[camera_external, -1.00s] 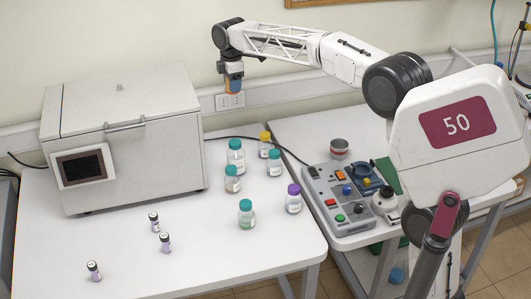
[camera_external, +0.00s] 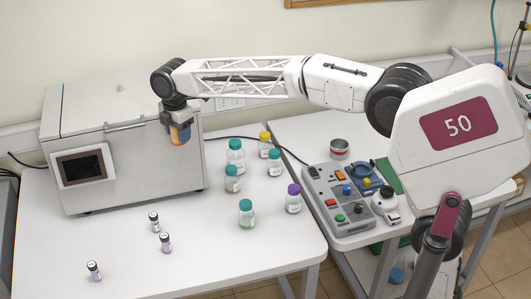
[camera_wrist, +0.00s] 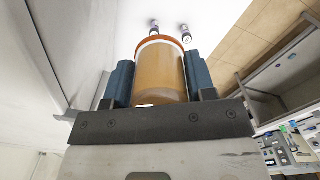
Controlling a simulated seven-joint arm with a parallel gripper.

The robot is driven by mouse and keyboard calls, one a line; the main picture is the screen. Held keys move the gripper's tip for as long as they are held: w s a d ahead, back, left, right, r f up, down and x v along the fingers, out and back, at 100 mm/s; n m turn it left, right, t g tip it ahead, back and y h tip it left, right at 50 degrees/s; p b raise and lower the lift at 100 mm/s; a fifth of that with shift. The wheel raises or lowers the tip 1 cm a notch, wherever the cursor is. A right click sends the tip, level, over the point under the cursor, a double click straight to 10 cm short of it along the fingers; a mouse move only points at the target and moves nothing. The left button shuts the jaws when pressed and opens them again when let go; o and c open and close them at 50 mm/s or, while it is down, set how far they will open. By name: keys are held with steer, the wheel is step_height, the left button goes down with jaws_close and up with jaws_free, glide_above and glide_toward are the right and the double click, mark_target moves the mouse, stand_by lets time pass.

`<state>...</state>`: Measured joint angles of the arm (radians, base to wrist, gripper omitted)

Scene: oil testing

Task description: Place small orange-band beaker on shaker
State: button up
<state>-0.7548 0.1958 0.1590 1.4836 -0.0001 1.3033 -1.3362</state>
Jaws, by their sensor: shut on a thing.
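My gripper (camera_external: 178,132) is shut on the small orange-band beaker (camera_external: 181,135), in front of the white box's right part in the external view. In the wrist view the beaker (camera_wrist: 160,78) stands between the two blue-grey fingers of my gripper (camera_wrist: 160,85). It is clear, looks amber, and has an orange band at its far rim. A white and dark device with a round top (camera_external: 384,201) stands on the right table beside a button panel; I cannot tell for sure whether it is the shaker.
A large white lidded box (camera_external: 125,150) stands at the back left. Several capped bottles (camera_external: 246,213) stand on the table's right half, and small vials (camera_external: 165,242) at its front left. A button panel (camera_external: 335,205) and a metal cup (camera_external: 339,150) are on the right table.

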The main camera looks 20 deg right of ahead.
steer(key=s+a+f+n, duration=0.2)
steer(key=s+f+n, duration=0.2)
steer(key=s+f, duration=0.4)
steer(key=s+a+f+n, duration=0.3)
steer(key=s+f+n, duration=0.1)
steer(key=s+f, duration=0.4)
steer(key=s+a+f+n, duration=0.3)
steer(key=s+f, duration=0.5)
steer(key=f, duration=0.3)
steer(key=shift+s+a+f+n, duration=0.1)
steer(key=shift+s+a+n, duration=0.15)
steer(key=shift+n, duration=0.25)
glide_above(132, 269)
steer(key=shift+f, duration=0.7)
steer(key=shift+f, duration=0.1)
steer(key=shift+f, duration=1.65)
steer(key=shift+f, duration=0.15)
steer(key=o, duration=1)
steer(key=shift+c, duration=0.2)
